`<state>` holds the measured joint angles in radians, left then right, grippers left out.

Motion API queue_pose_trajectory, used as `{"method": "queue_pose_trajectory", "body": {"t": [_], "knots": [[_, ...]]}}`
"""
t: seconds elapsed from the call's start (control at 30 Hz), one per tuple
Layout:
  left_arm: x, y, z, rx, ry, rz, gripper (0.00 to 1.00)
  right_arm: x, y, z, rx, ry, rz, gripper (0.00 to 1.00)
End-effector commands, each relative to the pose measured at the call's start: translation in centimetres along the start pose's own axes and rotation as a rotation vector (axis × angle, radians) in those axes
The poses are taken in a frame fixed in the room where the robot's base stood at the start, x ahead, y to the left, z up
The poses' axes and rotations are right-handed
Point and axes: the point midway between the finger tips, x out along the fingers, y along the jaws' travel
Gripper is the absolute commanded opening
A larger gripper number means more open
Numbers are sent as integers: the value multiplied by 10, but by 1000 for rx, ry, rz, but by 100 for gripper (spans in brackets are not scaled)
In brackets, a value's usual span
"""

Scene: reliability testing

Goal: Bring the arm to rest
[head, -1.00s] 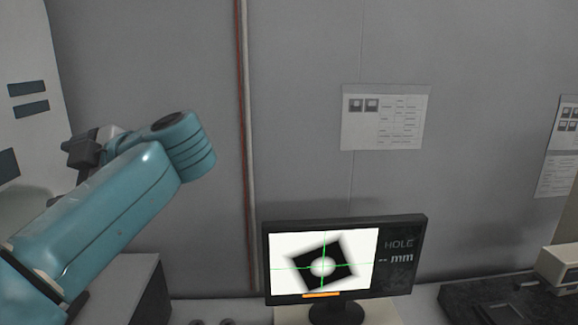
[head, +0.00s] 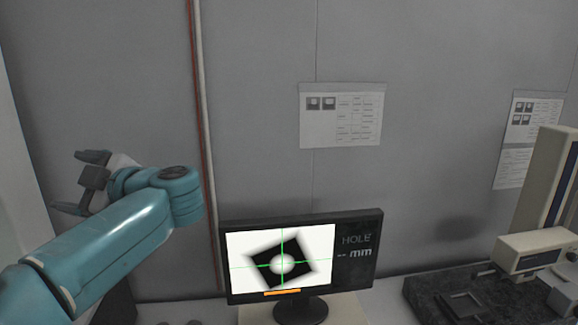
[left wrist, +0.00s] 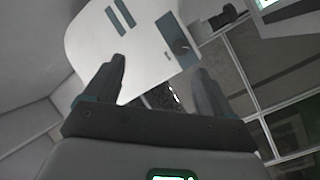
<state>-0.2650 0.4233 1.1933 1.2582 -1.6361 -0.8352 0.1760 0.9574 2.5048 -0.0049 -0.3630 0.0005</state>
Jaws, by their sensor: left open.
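My left arm comes in from the left in the head view, its teal links bent at the elbow. My left gripper (head: 72,182) is at the far left of that view, raised in front of the grey wall. Its two dark fingers are spread apart with nothing between them. In the left wrist view, the gripper (left wrist: 160,80) also shows open, with both fingers apart and empty. My right gripper is in neither view.
A monitor (head: 356,262) showing a dark square with a bright round hole stands on the bench, right of my arm. A measuring machine (head: 540,250) stands at the right. Paper sheets (head: 340,115) hang on the wall. A white panel (left wrist: 150,45) shows beyond the gripper in the wrist view.

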Motion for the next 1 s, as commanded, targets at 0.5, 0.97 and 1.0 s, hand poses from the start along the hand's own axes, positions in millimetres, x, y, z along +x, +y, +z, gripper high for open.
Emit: {"method": "queue_pose_trajectory", "body": {"t": [0.5, 0.97, 1.0], "knots": [[-49, -57, 268, 450, -346, 622, 84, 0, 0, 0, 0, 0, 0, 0], [-187, -370, 423, 947, -1297, 765, 84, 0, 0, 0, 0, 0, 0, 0], [-200, -399, 420, 982, -1383, 748, 84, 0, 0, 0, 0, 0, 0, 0]]}}
